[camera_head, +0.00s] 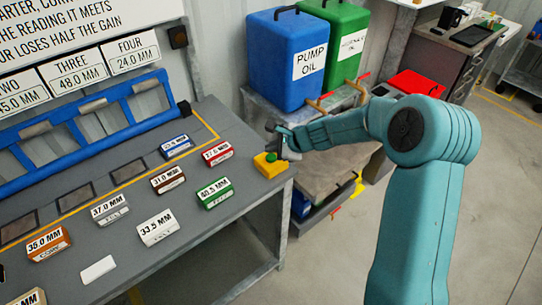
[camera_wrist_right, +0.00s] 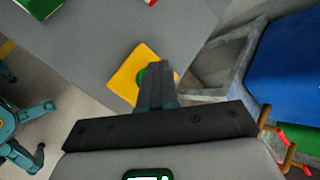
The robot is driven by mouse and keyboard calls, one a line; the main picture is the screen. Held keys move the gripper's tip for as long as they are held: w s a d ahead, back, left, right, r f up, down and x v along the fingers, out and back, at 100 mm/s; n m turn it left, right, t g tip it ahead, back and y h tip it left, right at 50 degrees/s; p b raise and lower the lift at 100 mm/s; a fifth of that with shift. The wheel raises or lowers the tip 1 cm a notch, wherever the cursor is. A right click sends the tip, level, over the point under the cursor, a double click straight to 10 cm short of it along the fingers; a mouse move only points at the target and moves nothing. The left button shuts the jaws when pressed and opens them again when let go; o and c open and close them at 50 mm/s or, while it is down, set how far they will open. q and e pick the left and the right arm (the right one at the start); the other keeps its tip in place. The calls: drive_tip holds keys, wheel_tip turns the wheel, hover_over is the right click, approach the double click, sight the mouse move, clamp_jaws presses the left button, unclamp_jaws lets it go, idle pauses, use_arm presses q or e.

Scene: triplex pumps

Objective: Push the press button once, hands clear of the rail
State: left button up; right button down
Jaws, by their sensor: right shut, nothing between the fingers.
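The press button is a green button (camera_head: 271,156) on a yellow box (camera_head: 262,167) at the right corner of the grey bench. My right gripper (camera_head: 281,150) is right at the button, pointing down, shut and empty. In the right wrist view the closed fingers (camera_wrist_right: 158,72) overlap the green button (camera_wrist_right: 143,74) and cover part of it, above the yellow box (camera_wrist_right: 125,82). I cannot tell whether they touch it. A blue rail (camera_head: 85,140) with several slots runs along the back of the bench, well left of my right gripper. My left gripper is not in view.
Several labelled coloured blocks, such as a red one (camera_head: 217,153) and a green one (camera_head: 215,193), lie on the bench left of the button. A blue pump oil container (camera_head: 290,50) and a green container (camera_head: 345,35) stand behind. Open floor lies to the right.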

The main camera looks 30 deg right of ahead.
drive_tip(key=shift+f, duration=0.1)
idle(0.7)
drive_tip(key=shift+f+b, duration=0.35)
drive_tip(key=shift+b, duration=0.15)
